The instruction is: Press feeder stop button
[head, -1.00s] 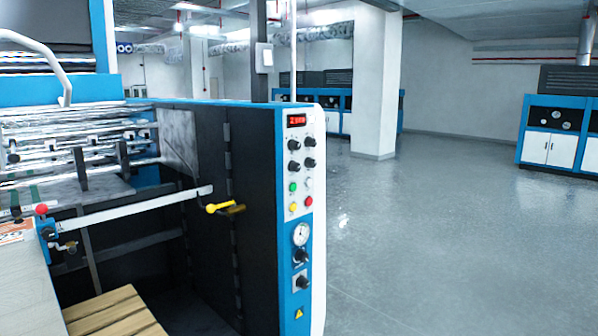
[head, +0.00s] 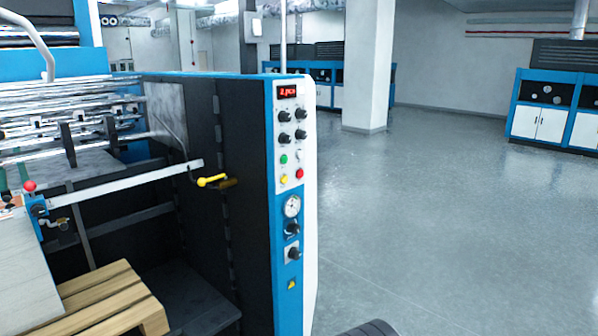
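The feeder's control panel (head: 290,135) is a white and grey strip on the blue end post of the machine, near the picture's middle. It carries a red-lit display (head: 287,90), several black knobs, and small round buttons. These include a green button (head: 283,159), a yellow button (head: 283,178), and a red button (head: 299,174) at the lower right. The button labels are too small to read. My gripper's fingers do not show. Only a dark rounded part, likely of my arm, shows at the bottom edge, below and right of the panel.
A gauge (head: 292,206) sits below the buttons. A yellow-handled lever (head: 211,181) sticks out left of the panel. A wooden pallet (head: 110,300) lies at lower left. A white pillar (head: 368,70) stands behind. The grey floor (head: 460,220) to the right is clear.

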